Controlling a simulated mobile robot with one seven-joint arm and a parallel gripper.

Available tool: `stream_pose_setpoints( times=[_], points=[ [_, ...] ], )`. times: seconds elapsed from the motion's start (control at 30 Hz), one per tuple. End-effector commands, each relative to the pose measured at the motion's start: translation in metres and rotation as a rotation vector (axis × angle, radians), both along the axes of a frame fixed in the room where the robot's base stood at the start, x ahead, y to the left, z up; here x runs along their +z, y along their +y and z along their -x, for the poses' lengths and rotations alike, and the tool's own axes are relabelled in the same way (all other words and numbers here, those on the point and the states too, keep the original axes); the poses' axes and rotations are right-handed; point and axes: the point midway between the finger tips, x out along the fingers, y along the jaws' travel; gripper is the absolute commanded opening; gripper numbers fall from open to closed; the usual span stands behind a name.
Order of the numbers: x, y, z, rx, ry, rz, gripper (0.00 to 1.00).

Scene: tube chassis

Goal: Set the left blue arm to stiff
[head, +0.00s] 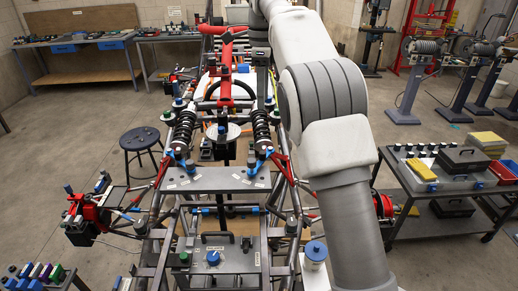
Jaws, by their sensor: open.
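A grey plate (218,181) lies across the front of the tube chassis. A small blue part (190,166) stands at its left rear and a similar blue part (252,168) at its right rear. These look like the left and right blue arms, but they are too small to read their angle. Small white labels lie near them, and their words are not legible.
A grey panel with a blue knob (213,257) lies in front. A stool (141,140) stands left; a loaded cart (450,190) stands right.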

Motion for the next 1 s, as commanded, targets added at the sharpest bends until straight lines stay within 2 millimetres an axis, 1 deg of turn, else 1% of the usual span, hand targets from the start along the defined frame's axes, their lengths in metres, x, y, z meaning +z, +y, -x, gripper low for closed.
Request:
stream_pose_setpoints(
  times=[0.27, 0.7, 0.83, 1.0],
  points=[
    [-0.044, 0.0, 0.001, 0.002, 0.004, 0.0, 0.57],
    [-0.133, -0.001, 0.001, 0.003, 0.003, 0.001, 0.57],
    [-0.152, -0.001, 0.001, 0.003, 0.002, 0.001, 0.57],
    [-0.166, 0.0, 0.001, 0.003, 0.001, 0.0, 0.57]
  ],
)
